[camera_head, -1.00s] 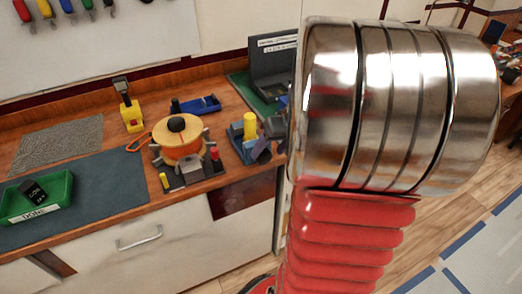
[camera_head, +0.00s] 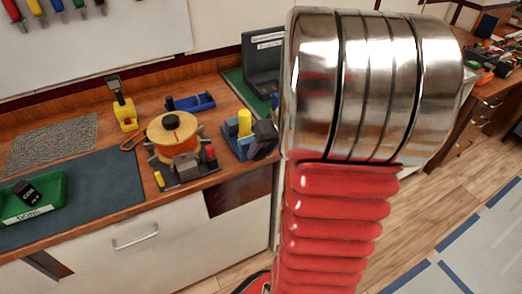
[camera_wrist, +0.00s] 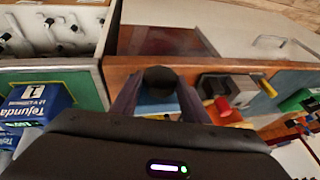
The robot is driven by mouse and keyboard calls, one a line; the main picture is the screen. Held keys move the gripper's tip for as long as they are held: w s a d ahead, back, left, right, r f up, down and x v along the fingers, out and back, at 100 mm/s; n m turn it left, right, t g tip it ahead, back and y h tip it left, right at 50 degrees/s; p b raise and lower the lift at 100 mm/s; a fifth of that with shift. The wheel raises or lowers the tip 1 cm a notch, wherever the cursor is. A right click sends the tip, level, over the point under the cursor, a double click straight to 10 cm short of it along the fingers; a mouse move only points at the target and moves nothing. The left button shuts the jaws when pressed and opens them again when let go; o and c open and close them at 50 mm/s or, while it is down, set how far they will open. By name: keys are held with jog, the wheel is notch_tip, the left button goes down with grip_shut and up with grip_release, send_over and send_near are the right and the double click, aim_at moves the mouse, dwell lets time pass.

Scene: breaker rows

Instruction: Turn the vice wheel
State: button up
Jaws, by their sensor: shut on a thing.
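The vice (camera_head: 237,145) is blue with an upright yellow cylinder, near the front edge of the wooden bench. A dark, blocky shape (camera_head: 264,138) sits at its right side in the head view; I cannot tell there whether it is the wheel or part of my gripper. In the wrist view, a dark round piece, which I take for the vice wheel (camera_wrist: 160,78), sits between the two dark fingers of my gripper (camera_wrist: 157,92). My gripper is shut on it. Blue vice parts show just below the wheel. My arm covers the area to the right in the head view.
An orange spool (camera_head: 172,136) with a dark hub stands left of the vice. A blue tray (camera_head: 192,103) and a yellow tool (camera_head: 124,113) are behind. A green bin (camera_head: 48,203) is at the left. A blue box (camera_wrist: 38,108) shows in the wrist view.

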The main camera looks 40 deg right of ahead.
aim_at(267, 154)
jog(key=shift+a, duration=0.1)
jog(key=shift+c, duration=1.4)
jog(key=shift+d+y, duration=0.2)
jog(key=shift+y, duration=0.1)
jog(key=y, duration=0.1)
jog(key=t+y, duration=0.1)
jog(key=shift+s+d+f+m+y, duration=0.1)
jog(key=shift+d+f+m+y, duration=0.1)
jog(key=shift+d+m+y, duration=0.15)
jog(key=y, duration=0.1)
jog(key=m+t+y, duration=0.1)
jog(key=y, duration=0.1)
jog(key=t+y, duration=0.1)
jog(key=shift+s+d+f, duration=0.1)
jog(key=shift+d+f, duration=0.2)
jog(key=shift+f, duration=0.05)
jog(key=t+y, duration=0.1)
jog(key=m+y, duration=0.1)
jog(key=y, duration=0.1)
jog(key=shift+d+f+t+y, duration=0.1)
jog(key=shift+f+t+y, duration=0.15)
jog(key=shift+f+t, duration=0.15)
jog(key=shift+f+m+t+y, duration=0.2)
jog(key=shift+m+t+y, duration=0.3)
jog(key=shift+y, duration=0.25)
jog(key=shift+f+m+t+y, duration=0.2)
jog(key=shift+m+t+y, duration=0.15)
jog(key=shift+t+y, duration=0.35)
